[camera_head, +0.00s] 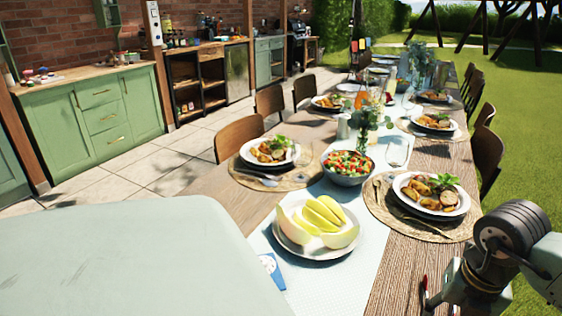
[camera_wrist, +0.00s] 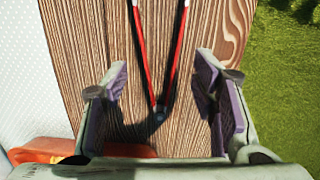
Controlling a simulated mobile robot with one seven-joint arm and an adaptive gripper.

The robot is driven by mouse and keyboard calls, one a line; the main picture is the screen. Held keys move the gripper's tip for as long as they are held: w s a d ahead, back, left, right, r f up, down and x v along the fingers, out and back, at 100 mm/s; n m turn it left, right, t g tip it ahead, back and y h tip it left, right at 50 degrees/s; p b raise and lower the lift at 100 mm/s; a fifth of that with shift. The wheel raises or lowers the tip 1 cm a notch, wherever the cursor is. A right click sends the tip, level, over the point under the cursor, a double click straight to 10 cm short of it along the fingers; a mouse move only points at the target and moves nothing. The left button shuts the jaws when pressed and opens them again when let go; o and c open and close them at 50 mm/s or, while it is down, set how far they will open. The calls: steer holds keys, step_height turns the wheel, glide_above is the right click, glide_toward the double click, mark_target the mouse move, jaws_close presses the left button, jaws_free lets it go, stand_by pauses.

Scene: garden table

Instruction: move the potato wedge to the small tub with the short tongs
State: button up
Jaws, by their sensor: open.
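The short tongs (camera_wrist: 144,62), with red and black arms joined in a V, lie on the wooden table in the wrist view. My gripper (camera_wrist: 163,74) is open, its purple-padded fingers on either side of the tongs' joined end, not closed on it. In the head view my gripper is at the lower right, over the table's edge. Browned pieces that look like potato wedges (camera_head: 419,187) lie on the near right plate (camera_head: 440,213); which one is meant I cannot tell. I cannot make out the small tub for certain.
An orange-red object (camera_wrist: 60,151) lies beside my left finger, partly hidden. A plate of melon slices (camera_head: 315,247), a salad bowl (camera_head: 348,180) and a vase of greenery (camera_head: 366,120) stand along the runner. Chairs line both sides; grass lies beyond the right edge.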

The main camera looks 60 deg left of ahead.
steer(key=f+b, duration=0.4)
steer(key=shift+w+a+f+b, duration=0.1)
steer(key=shift+w+f+b, duration=0.1)
steer(key=shift+b, duration=0.1)
steer(key=shift+r, duration=0.1)
steer(key=shift+c, duration=0.4)
steer(key=c, duration=0.6)
step_height(320, 180, up, 12)
steer(key=p, duration=0.6)
steer(key=shift+a, duration=0.1)
